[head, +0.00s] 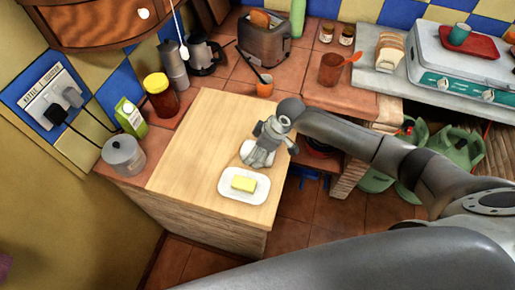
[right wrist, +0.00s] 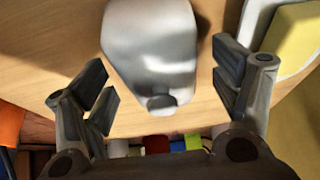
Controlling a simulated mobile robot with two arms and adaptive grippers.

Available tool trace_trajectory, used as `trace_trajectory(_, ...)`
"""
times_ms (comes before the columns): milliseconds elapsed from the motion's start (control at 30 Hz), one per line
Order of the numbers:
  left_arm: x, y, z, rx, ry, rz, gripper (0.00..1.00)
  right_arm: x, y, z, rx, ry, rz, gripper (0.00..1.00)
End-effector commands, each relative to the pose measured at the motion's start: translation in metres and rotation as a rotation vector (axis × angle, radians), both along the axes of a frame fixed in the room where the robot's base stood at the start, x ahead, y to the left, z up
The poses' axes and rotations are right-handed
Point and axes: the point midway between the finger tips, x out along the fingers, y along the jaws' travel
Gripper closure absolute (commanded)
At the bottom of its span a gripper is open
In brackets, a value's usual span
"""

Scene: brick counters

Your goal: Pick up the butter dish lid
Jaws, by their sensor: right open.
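The white butter dish lid (head: 246,152) rests on the wooden counter top, apart from its dish and partly hidden under my right gripper (head: 264,150) in the head view. In the right wrist view the lid (right wrist: 150,40) lies between the spread fingers of my right gripper (right wrist: 165,82), its grey-looking knob (right wrist: 161,102) towards the palm. The fingers are open, with a gap on both sides of the lid. The white butter dish (head: 257,195) holds a yellow block of butter (head: 243,183); its rim (right wrist: 256,18) and the butter (right wrist: 292,48) also show at the right of the wrist view. My left gripper is out of view.
A toaster (head: 264,40) stands further back. The top's left part is clear.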

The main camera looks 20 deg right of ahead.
Motion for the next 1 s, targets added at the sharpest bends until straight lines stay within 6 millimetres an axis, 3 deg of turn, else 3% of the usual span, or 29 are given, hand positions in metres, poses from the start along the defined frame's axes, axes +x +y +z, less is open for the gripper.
trace_trajectory(133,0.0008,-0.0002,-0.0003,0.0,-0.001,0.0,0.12,-0.0001,-0.0002,-0.0002,0.0,0.0,0.0,0.17)
trace_trajectory(567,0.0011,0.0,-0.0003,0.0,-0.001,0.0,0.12,-0.0001,-0.0004,0.0002,0.0,0.0,-0.001,0.72)
trace_trajectory(1000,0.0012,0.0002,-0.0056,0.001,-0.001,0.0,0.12,0.0011,-0.0002,0.0077,0.001,-0.003,-0.001,0.74)
